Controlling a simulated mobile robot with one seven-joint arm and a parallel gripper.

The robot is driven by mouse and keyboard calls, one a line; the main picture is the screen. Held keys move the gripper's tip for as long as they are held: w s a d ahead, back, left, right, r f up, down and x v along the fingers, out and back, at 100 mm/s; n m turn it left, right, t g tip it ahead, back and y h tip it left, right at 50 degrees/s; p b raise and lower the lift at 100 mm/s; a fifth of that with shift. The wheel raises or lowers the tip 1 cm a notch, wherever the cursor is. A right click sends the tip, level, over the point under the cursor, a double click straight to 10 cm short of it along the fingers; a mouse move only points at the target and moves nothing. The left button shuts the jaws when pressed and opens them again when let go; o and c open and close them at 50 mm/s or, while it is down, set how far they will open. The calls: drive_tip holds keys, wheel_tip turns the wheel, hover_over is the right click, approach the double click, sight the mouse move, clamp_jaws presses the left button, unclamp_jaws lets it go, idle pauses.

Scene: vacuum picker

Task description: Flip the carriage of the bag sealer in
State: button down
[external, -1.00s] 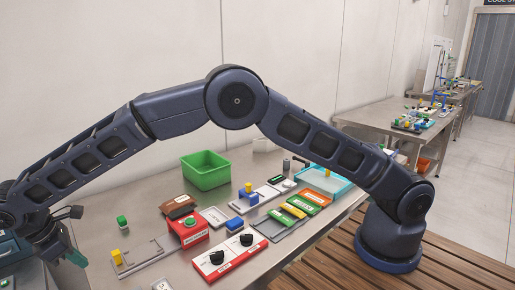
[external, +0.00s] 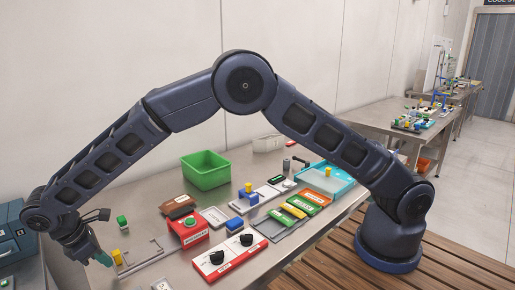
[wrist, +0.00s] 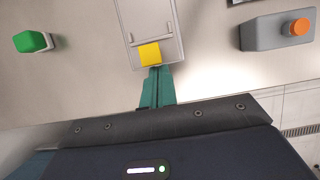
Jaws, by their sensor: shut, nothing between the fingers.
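A flat grey fixture (external: 146,262) with a thin raised bar lies at the near left of the bench, and it also shows in the wrist view (wrist: 176,22). It appears to be the bag sealer, though I can read no label on it. A yellow block (wrist: 150,54) sits at its near end and shows in the external view (external: 117,257). My gripper (wrist: 154,72) has its teal fingers shut together, with nothing between them. The fingertips are right beside the yellow block; I cannot tell whether they touch it. In the external view my gripper (external: 106,260) points down at the fixture's left end.
A green knob (wrist: 32,41) is left of the fixture and a grey box with an orange button (wrist: 280,30) is right in the wrist view. A red box (external: 188,233), a black-knobbed panel (external: 230,257) and a green bin (external: 206,170) stand further along the bench.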

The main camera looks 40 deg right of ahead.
sight(117, 254)
drive_tip(key=d, duration=0.8)
drive_tip(key=shift+a, duration=0.4)
drive_tip(key=a, duration=0.2)
drive_tip(key=a+r, duration=0.1)
drive_tip(key=a, duration=0.1)
drive_tip(key=v, duration=0.9)
drive_tip(key=shift+d, duration=0.2)
